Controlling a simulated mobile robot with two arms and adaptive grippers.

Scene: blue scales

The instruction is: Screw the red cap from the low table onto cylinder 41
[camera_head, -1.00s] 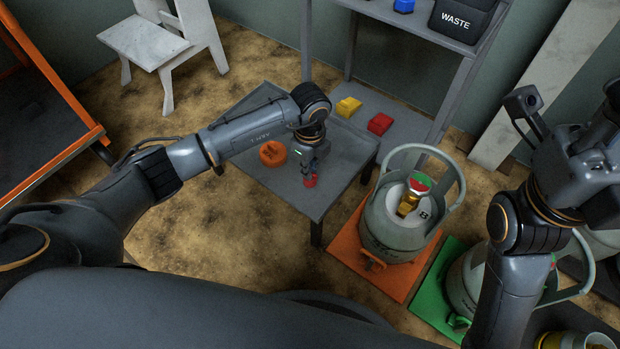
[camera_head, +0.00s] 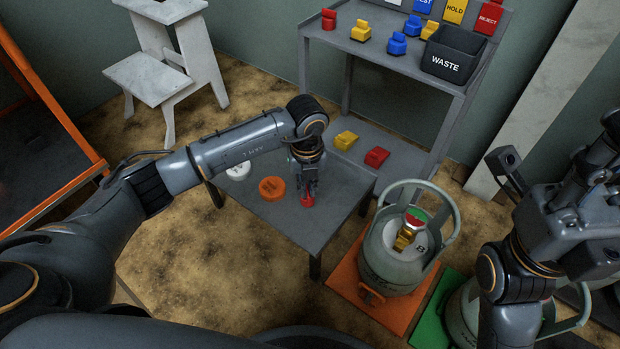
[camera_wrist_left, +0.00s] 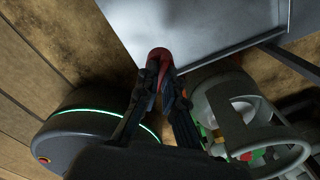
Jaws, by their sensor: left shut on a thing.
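My left gripper (camera_head: 306,190) points down over the low grey table (camera_head: 328,222) and is shut on the red cap (camera_head: 306,202). The cap is at or just above the tabletop; I cannot tell if it touches. The left wrist view shows the red cap (camera_wrist_left: 158,56) between the fingertips (camera_wrist_left: 158,80). A grey-green cylinder (camera_head: 390,253) with a brass valve and a letter B stands right of the table on an orange platform. Another cylinder (camera_head: 463,308) is partly hidden behind my right arm. I cannot read 41 on either. My right gripper's fingers cannot be made out.
An orange disc (camera_head: 272,188) and a white disc (camera_head: 238,171) lie on the low table. Yellow (camera_head: 346,140) and red (camera_head: 377,157) blocks sit on the lower shelf behind. A black WASTE bin (camera_head: 452,58) stands above. A white step stool (camera_head: 152,75) stands at back left.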

